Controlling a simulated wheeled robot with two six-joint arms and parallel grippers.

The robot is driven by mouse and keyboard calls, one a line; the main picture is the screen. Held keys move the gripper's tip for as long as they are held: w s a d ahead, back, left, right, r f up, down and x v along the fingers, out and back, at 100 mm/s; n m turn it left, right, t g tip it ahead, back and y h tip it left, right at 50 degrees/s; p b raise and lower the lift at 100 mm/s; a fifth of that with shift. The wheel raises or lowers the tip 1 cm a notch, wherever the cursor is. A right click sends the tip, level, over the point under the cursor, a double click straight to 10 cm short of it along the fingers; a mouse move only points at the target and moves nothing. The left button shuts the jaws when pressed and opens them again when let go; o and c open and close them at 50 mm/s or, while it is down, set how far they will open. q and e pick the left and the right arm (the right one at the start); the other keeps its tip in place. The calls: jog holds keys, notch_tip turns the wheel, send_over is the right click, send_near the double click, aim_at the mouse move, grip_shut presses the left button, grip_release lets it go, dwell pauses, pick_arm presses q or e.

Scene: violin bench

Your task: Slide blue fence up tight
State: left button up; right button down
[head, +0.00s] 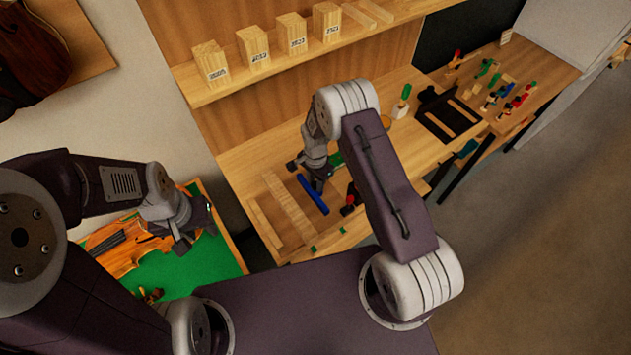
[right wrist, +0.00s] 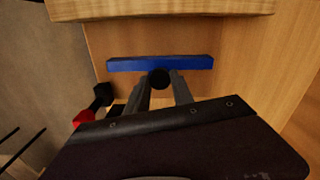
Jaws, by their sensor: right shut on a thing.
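The blue fence (head: 312,194) is a long, narrow blue bar lying on the wooden bench. In the right wrist view the blue fence (right wrist: 125,65) runs across the picture, with a round black knob (right wrist: 160,78) at its near side. My right gripper (head: 318,182) is over the fence; its fingers (right wrist: 162,92) are shut on the knob, one on each side. A wooden bar (right wrist: 160,8) lies beyond the fence, with a strip of bare wood between them. My left gripper (head: 193,238) hangs over the green mat beside the violin; its finger gap is not clear.
A violin (head: 118,245) lies on the green mat (head: 190,272). Pale wooden strips (head: 288,205) lie left of the fence. A red-and-black clamp-like item (head: 350,200) is just right of it. A shelf with numbered wood blocks (head: 253,47) is above the bench.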

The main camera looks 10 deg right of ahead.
jog(key=shift+w+r, duration=0.15)
jog(key=shift+r, duration=0.05)
dwell(0.6)
jog(key=a, duration=0.1)
jog(key=s+a, duration=0.1)
jog(key=a, duration=0.1)
jog(key=shift+s+a, duration=0.1)
jog(key=shift+a, duration=0.2)
jog(key=shift+s+a, duration=0.1)
jog(key=shift+a, duration=0.2)
jog(key=c, duration=1.1)
grip_release()
jog(key=shift+s, duration=0.15)
jog(key=shift+b, duration=0.3)
